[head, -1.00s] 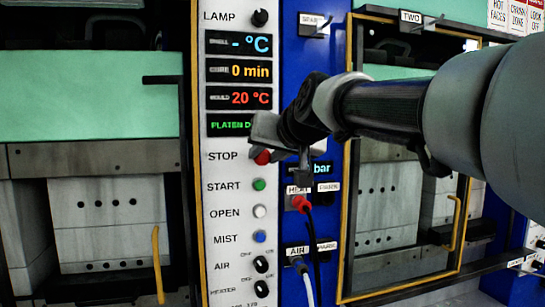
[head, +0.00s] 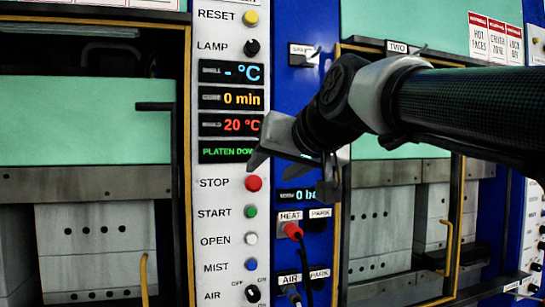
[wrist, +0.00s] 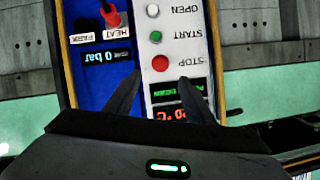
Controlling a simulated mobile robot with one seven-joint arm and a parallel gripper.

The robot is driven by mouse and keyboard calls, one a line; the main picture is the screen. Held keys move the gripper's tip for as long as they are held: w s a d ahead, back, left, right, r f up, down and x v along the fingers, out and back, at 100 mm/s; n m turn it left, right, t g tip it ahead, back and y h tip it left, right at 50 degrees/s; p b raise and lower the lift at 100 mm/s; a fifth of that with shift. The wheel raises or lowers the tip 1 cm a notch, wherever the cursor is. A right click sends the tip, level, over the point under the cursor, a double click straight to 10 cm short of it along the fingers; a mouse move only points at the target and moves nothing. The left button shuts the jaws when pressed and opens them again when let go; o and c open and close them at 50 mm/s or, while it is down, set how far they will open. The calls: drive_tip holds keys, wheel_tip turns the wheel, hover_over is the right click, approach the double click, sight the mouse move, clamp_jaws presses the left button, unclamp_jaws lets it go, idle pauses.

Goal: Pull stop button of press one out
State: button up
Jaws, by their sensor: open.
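The red round stop button (head: 253,183) sits beside the word STOP on the white control panel (head: 217,182) of the left press. It also shows in the wrist view (wrist: 160,62), just beyond and between the dark fingertips. My gripper (wrist: 158,82) is open and empty, its fingers pointing at the panel. In the head view, my gripper (head: 290,172) is above and to the right of the button, apart from it in the picture. How far the fingertips are from the panel is hard to tell.
A green start button (head: 251,212) and a white open button (head: 251,239) are below the stop button. A red heat plug (head: 292,231) with a dark cable is on the blue panel to the right. A yellow handle (head: 145,280) stands at the left press.

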drive_tip(key=v, duration=0.8)
drive_tip(key=shift+s, duration=0.15)
drive_tip(key=shift+d, duration=0.1)
drive_tip(key=s+d+f+g+h+p, duration=0.1)
drive_tip(key=s+f, duration=0.4)
drive_tip(key=f, duration=0.5)
drive_tip(key=s+d+f+g+h+p, duration=0.2)
drive_tip(key=s+d+f, duration=0.3)
drive_tip(key=f, duration=0.6)
drive_tip(key=s+d+f+m+g+h+p, duration=0.1)
drive_tip(key=s+d+f+g, duration=0.3)
drive_tip(key=f, duration=0.6)
drive_tip(key=shift+s+f+h, duration=0.3)
drive_tip(key=shift+s+h, duration=0.15)
drive_tip(key=shift+h, duration=0.05)
